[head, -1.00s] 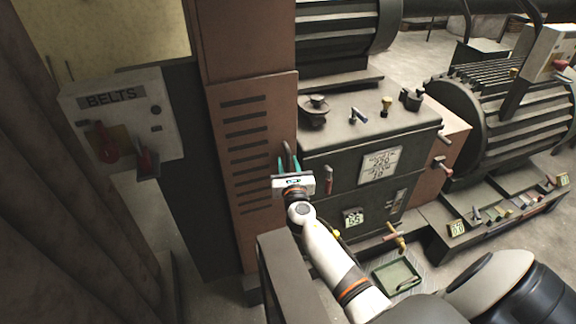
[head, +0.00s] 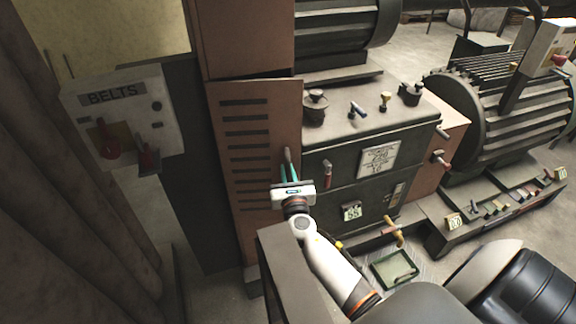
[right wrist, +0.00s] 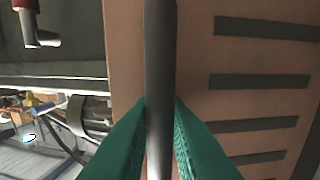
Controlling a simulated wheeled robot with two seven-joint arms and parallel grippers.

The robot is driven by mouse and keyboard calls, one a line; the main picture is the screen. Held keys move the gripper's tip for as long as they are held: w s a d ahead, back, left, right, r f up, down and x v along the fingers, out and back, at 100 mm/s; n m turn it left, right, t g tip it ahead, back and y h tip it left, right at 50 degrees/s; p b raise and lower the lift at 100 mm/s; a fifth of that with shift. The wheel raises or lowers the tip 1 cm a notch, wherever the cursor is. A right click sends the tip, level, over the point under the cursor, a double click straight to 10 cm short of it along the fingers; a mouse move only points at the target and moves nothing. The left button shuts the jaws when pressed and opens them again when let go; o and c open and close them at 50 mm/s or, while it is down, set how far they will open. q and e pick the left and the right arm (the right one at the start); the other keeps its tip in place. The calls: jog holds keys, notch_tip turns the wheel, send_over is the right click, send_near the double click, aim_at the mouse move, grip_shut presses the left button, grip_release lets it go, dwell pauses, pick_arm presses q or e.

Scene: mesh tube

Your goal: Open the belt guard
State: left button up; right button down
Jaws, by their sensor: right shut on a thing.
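The belt guard (head: 225,155) is a reddish-brown slotted panel on the front of the tall brown housing, left of the dark machine. Its upright grey bar handle (head: 288,158) is near its right edge. My right gripper (head: 290,173) is at this handle, its green fingers on either side. In the right wrist view, the fingers are shut on the grey bar (right wrist: 160,60), with the guard's slotted face (right wrist: 230,95) behind it. The guard's right edge seems slightly proud of the housing. My left gripper is not in view.
A grey control box marked BELTS (head: 120,120) with red switches is at left, beside a curtain-like wall. The dark machine (head: 365,125) with knobs and levers stands right of the guard. A green tray (head: 394,268) lies on the floor below it.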

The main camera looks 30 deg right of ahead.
aim_at(285, 136)
jog(key=c, duration=1.5)
grip_release()
jog(key=shift+w, duration=0.1)
notch_tip(285, 136, up, 9)
jog(key=p, duration=0.4)
jog(key=shift+f, duration=0.2)
jog(key=shift+r+p, duration=0.35)
jog(key=shift+r, duration=0.35)
jog(key=shift+c, duration=0.4)
